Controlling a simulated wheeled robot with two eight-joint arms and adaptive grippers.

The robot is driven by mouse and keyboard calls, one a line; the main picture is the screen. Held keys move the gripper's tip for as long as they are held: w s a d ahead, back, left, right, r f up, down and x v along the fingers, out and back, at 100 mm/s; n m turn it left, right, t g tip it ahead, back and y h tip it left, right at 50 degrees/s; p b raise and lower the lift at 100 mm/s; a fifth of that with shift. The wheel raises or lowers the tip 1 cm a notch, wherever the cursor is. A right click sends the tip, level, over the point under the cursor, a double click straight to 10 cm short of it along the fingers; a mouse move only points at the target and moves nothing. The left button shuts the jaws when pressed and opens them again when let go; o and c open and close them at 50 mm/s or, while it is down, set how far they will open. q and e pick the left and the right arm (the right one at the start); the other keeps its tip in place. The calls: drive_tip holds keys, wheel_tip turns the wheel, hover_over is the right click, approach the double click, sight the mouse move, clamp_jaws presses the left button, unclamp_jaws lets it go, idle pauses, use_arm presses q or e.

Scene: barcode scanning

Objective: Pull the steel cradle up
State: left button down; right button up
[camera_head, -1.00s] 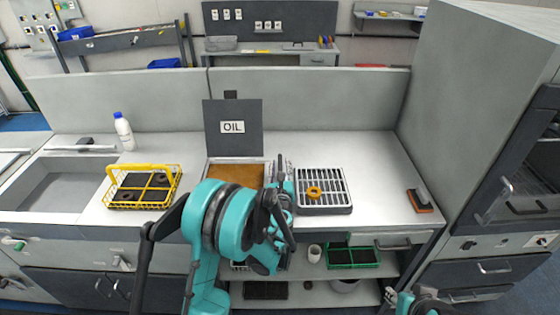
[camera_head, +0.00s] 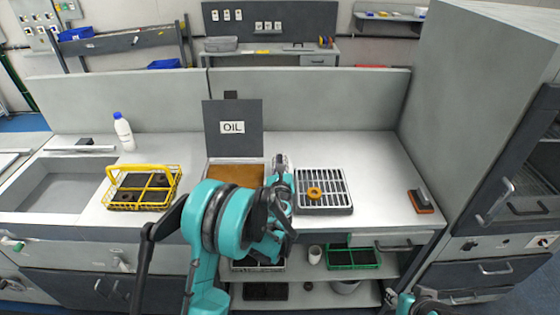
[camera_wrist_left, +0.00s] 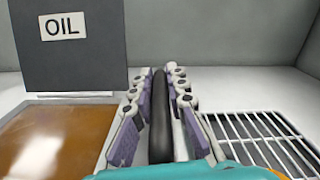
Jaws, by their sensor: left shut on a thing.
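My left gripper (camera_head: 280,167) stands between the oil tank (camera_head: 234,174) and the slatted rack. In the left wrist view its fingers (camera_wrist_left: 162,100) are shut on an upright black handle (camera_wrist_left: 160,125). The tank holds brown oil and its dark lid, marked OIL (camera_head: 232,128), stands up behind it. I cannot make out the steel cradle itself, nor tell from these views how the handle joins it. Part of my right arm (camera_head: 418,304) shows at the bottom edge; its finger opening cannot be made out.
The slatted rack (camera_head: 340,205) with an orange ring (camera_head: 314,193) on it is just right of the left gripper. A yellow basket (camera_head: 142,188), a white bottle (camera_head: 123,132) and a sink (camera_head: 62,183) are to the left. A brush-like block (camera_head: 420,201) lies right; the counter between is clear.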

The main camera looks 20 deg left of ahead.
use_arm(q)
wheel_tip(320, 180, up, 6)
drive_tip(key=p, duration=0.2)
drive_tip(key=shift+p, duration=0.3)
drive_tip(key=c, duration=1.5)
unclamp_jaws()
drive_tip(key=shift+w, duration=0.1)
drive_tip(key=shift+c, duration=0.2)
drive_tip(key=v, duration=1.2)
